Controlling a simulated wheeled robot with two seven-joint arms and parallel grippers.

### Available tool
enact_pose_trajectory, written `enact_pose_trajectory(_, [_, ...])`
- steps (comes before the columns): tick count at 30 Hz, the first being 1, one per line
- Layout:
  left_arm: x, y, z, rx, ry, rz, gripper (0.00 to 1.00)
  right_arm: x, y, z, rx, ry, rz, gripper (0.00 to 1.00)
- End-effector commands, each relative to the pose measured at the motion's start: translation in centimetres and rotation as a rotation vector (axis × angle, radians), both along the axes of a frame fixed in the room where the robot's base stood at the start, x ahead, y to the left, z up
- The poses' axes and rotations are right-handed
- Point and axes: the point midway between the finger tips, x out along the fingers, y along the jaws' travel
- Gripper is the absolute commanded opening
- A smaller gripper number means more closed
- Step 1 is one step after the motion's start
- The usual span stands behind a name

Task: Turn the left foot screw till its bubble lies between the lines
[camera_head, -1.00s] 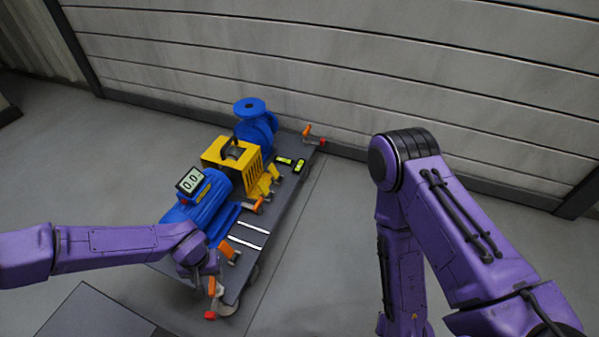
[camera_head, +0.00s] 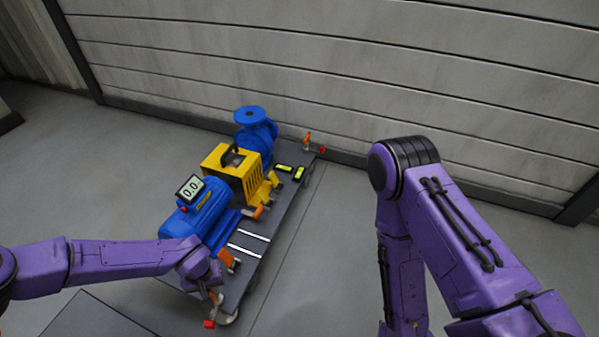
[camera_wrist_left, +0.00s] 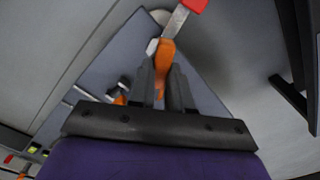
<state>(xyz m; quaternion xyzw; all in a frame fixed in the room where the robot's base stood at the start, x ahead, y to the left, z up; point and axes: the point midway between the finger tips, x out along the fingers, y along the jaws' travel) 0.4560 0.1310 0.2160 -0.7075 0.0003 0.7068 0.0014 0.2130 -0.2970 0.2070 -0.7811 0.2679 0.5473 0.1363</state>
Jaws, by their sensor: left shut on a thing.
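The left foot screw stands at the near corner of the dark skid plate (camera_head: 262,232). It has an orange body (camera_wrist_left: 166,52) and a grey lever ending in a red knob (camera_head: 209,324); the knob also shows in the left wrist view (camera_wrist_left: 195,5). My left gripper (camera_wrist_left: 166,85) is shut on the orange body, with one finger on each side. Two yellow-green level vials (camera_head: 284,168) (camera_head: 299,172) lie on the plate's far part. Their bubbles and lines are too small to read. My right arm stands at the right; its gripper is out of view.
A blue motor (camera_head: 203,215) with a display (camera_head: 190,188), a yellow coupling guard (camera_head: 232,175) and a blue pump (camera_head: 255,135) sit on the skid. Another foot screw (camera_head: 307,140) is at the far corner, near the wall (camera_head: 400,70). Floor right of the skid is clear.

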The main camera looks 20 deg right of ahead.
Motion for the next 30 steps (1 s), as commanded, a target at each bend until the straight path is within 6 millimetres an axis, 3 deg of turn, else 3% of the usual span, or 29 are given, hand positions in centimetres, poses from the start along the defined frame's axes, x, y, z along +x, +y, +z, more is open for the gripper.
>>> enact_pose_trajectory(3, [-0.07,0.02,0.20,0.001,0.003,0.111,0.00,0.00,0.01,0.83,0.000,0.000,0.000,0.00])
enact_pose_trajectory(11, [-0.05,0.01,0.07,0.001,0.002,0.131,0.00,-0.01,0.00,0.73,0.000,0.000,0.000,0.00])
enact_pose_trajectory(17, [-0.04,0.02,0.13,0.001,0.001,0.342,0.00,-0.01,0.00,1.37,0.000,0.000,0.000,0.00])
enact_pose_trajectory(22, [-0.02,0.02,0.05,0.001,0.000,0.350,0.00,0.00,0.01,1.28,0.000,0.000,0.000,0.00])
enact_pose_trajectory(23, [-0.02,0.02,0.05,0.001,0.000,0.350,0.23,0.00,0.01,1.28,0.000,0.000,0.000,0.00])
enact_pose_trajectory(25, [-0.02,0.02,0.05,0.001,0.000,0.349,0.45,0.00,0.01,1.28,0.000,0.000,0.000,0.00])
enact_pose_trajectory(26, [-0.01,0.02,0.05,0.001,0.000,0.349,0.51,0.00,0.01,1.28,0.000,0.000,0.000,0.00])
enact_pose_trajectory(30, [-0.01,0.02,0.05,0.000,0.000,0.349,0.51,0.00,0.00,1.27,0.000,0.000,0.000,0.00])
